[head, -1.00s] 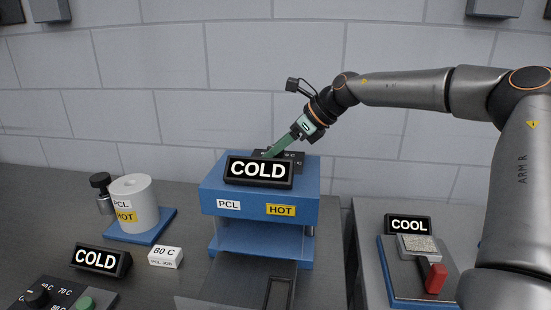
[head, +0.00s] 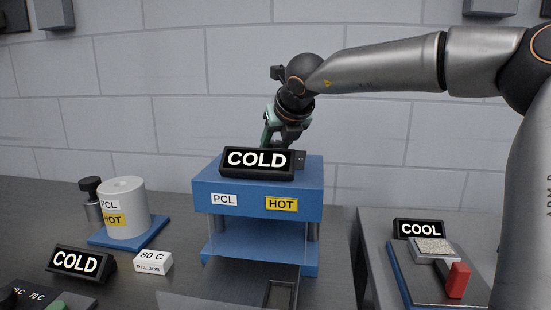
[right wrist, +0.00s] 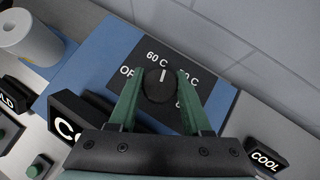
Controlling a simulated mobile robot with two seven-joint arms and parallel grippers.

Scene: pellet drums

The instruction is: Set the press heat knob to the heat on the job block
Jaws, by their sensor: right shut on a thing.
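The press (head: 208,183) is blue with PCL and HOT labels and a COLD display (head: 257,162) on top. Its black heat knob (right wrist: 160,86) shows in the right wrist view on a dark dial plate (right wrist: 128,55). The knob's white mark points up, between the 60 C label and a partly covered label to its right. My right gripper (right wrist: 159,84) is shut on the knob, one green finger on each side. In the head view my right gripper (head: 276,138) is behind the COLD display, which hides its fingertips and the knob. The white job block (head: 153,262) reads 80 C, PCL JOB.
A white drum (head: 125,207) labelled PCL and HOT stands on a blue base at the left. A second COLD display (head: 81,263) and a knob panel (head: 35,298) are at the front left. A COOL display (head: 418,229) and a red-handled tool (head: 458,280) are at the right.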

